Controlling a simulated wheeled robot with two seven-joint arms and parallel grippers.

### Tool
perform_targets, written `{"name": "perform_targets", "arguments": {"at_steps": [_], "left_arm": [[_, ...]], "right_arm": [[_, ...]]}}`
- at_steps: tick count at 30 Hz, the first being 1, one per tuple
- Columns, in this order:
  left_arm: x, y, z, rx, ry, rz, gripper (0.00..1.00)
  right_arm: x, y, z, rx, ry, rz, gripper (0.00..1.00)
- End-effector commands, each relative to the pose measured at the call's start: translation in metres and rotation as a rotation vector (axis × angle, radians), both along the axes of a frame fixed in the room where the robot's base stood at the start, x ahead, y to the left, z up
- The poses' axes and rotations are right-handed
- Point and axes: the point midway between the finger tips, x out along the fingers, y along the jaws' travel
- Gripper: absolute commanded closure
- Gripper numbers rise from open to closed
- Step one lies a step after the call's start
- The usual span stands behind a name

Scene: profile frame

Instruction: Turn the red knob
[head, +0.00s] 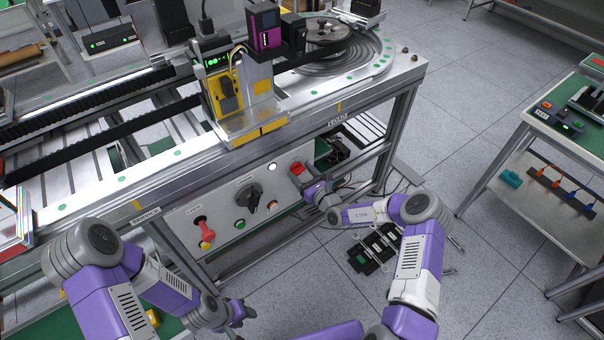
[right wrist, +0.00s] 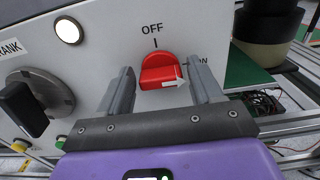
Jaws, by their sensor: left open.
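The red knob (right wrist: 162,73) is on the white panel (head: 180,222), below the word OFF. Its white arrow points right, toward a partly hidden label that reads like ON. In the head view the red knob (head: 297,169) is near the panel's right end. My right gripper (right wrist: 163,85) is open, with one finger on each side of the knob and a visible gap at both sides. In the head view my right gripper (head: 308,186) is at the knob and partly hides it. My left gripper (head: 238,312) is open and empty, low and away from the panel.
A black crank knob (right wrist: 32,106) and a lit white lamp (right wrist: 68,31) are left of the red knob. A green-topped table (head: 560,125) stands at right.

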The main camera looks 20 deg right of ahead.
Motion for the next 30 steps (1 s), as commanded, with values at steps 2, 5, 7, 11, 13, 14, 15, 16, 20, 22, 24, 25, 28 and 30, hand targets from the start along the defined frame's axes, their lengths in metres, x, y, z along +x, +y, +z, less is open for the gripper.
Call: {"name": "perform_targets", "arguments": {"at_steps": [2, 5, 7, 11, 13, 14, 15, 16, 20, 22, 24, 25, 28, 30], "left_arm": [[0.000, 0.000, 0.000, 0.000, 0.000, 0.000, 0.57], [0.000, 0.000, 0.000, 0.000, 0.000, 0.000, 0.57], [0.000, 0.000, 0.000, 0.000, 0.000, 0.000, 0.57], [0.000, 0.000, 0.000, 0.000, 0.000, 0.000, 0.57], [0.000, 0.000, 0.001, 0.000, 0.000, 0.000, 0.57], [0.000, 0.000, 0.002, 0.000, 0.000, 0.000, 0.57], [0.000, 0.000, 0.004, 0.000, 0.000, 0.000, 0.57], [0.000, 0.000, 0.005, 0.000, 0.000, 0.000, 0.57], [0.000, 0.000, 0.013, 0.000, 0.000, 0.000, 0.57], [0.000, 0.000, 0.019, 0.000, 0.000, 0.000, 0.57], [0.000, 0.000, 0.026, 0.000, 0.000, 0.000, 0.57], [0.000, 0.000, 0.029, 0.000, 0.000, 0.000, 0.57], [0.000, 0.000, 0.039, 0.000, 0.000, 0.000, 0.57], [0.000, 0.000, 0.046, 0.000, 0.000, 0.000, 0.57]], "right_arm": [[0.000, 0.000, 0.000, 0.000, 0.000, 0.000, 0.48], [0.000, 0.000, 0.000, 0.000, 0.000, 0.000, 0.63], [0.000, 0.000, 0.000, 0.000, 0.000, 0.000, 0.74], [0.000, 0.000, 0.000, -0.002, -0.001, 0.000, 0.79], [0.000, 0.000, 0.000, -0.008, -0.003, 0.001, 0.79], [0.000, 0.000, 0.000, -0.011, -0.004, 0.001, 0.79], [0.000, 0.000, 0.001, -0.019, -0.007, 0.001, 0.79], [0.000, 0.001, 0.001, -0.026, -0.010, 0.001, 0.79], [-0.001, 0.001, 0.002, -0.075, -0.026, 0.001, 0.79], [-0.001, 0.001, 0.002, -0.113, -0.039, 0.002, 0.79], [-0.001, 0.002, 0.003, -0.161, -0.057, 0.003, 0.79], [-0.001, 0.002, 0.003, -0.183, -0.065, 0.003, 0.79], [-0.001, 0.003, 0.003, -0.265, -0.095, 0.003, 0.79], [-0.001, 0.003, 0.003, -0.327, -0.117, 0.003, 0.79]]}}
